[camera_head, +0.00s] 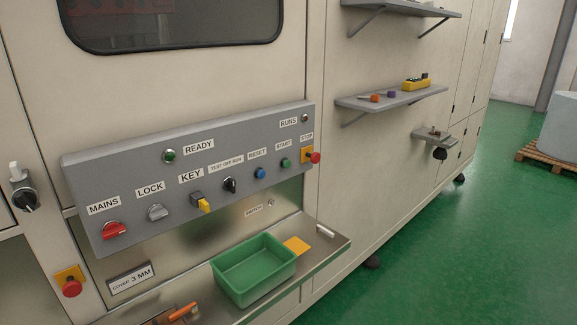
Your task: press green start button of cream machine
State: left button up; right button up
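The cream machine (240,78) fills the left and middle of the head view. A grey control panel (135,175) is fixed on its front. The green start button (285,162) sits near the panel's right end, under the label START (283,145). It lies between the blue reset button (260,173) and the red stop button (315,157) on its yellow plate. A green lamp (169,155) is beside the label READY, and a small dark lamp (305,119) is by RUNS. Neither of my grippers shows in the view.
Below the panel, a metal ledge (325,248) holds a green bin (262,285), a yellow card (297,245) and an orange-handled tool (182,312). Grey shelves (350,104) jut out right of the panel. A red emergency button (71,288) is lower left. Green floor (450,260) is open at right.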

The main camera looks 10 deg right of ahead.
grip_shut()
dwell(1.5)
